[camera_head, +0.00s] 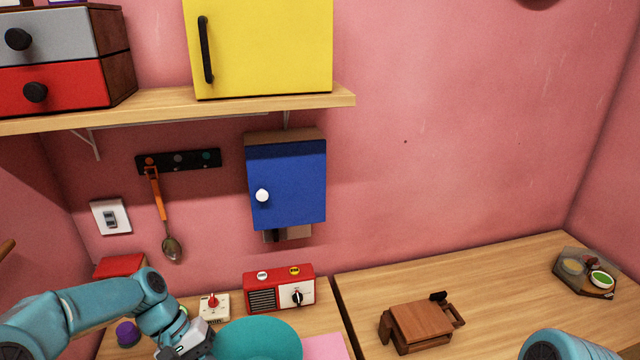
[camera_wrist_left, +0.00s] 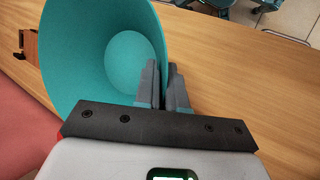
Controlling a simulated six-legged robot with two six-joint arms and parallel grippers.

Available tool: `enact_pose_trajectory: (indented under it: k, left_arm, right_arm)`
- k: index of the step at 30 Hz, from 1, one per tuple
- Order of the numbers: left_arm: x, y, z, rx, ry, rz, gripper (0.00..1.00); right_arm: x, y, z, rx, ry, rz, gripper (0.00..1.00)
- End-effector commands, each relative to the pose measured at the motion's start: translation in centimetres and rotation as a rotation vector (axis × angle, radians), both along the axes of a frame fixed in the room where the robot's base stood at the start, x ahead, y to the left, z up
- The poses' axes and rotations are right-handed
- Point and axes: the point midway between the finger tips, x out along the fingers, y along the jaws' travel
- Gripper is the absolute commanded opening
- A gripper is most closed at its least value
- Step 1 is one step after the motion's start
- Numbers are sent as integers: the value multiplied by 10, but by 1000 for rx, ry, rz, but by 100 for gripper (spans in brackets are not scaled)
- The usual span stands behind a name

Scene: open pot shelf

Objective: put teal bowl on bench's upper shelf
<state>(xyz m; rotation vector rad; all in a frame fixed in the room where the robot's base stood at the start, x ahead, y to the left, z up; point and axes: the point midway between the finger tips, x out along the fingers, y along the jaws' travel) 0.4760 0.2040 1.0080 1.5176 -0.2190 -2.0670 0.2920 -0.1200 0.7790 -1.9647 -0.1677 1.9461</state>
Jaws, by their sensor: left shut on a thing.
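The teal bowl (camera_head: 262,338) is at the bottom of the head view, cut off by the frame edge. My left gripper (camera_head: 212,350) is at its left side. In the left wrist view the bowl (camera_wrist_left: 95,55) is tilted, with its inside showing, and the left gripper's fingers (camera_wrist_left: 166,88) are shut on its wall at the rim. A wooden upper shelf (camera_head: 310,100) runs along the wall above the bench. My right gripper is out of view; only part of that arm shows at the bottom right.
On the shelf stand a yellow cabinet (camera_head: 265,45) and a drawer unit (camera_head: 60,60). A blue wall box (camera_head: 290,185) and a hanging spoon (camera_head: 170,240) are below.

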Motion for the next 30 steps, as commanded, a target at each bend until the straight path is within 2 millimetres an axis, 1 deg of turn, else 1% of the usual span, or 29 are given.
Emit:
enact_pose_trajectory:
  k: [1, 3, 6, 26, 30]
  left_arm:
    - [-1, -6, -8, 0, -2, -88, 0]
    - [-3, -10, -10, -1, -2, -169, 0]
    - [-4, -11, -11, -2, -1, -211, 0]
    - [-5, -10, -10, -1, -2, -201, 0]
    - [-1, -10, -11, -2, -4, -116, 0]
  right_arm:
    - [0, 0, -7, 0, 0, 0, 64]
    - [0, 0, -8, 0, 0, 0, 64]
    - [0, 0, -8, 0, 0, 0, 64]
    - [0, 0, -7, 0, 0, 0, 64]
    - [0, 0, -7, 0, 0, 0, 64]
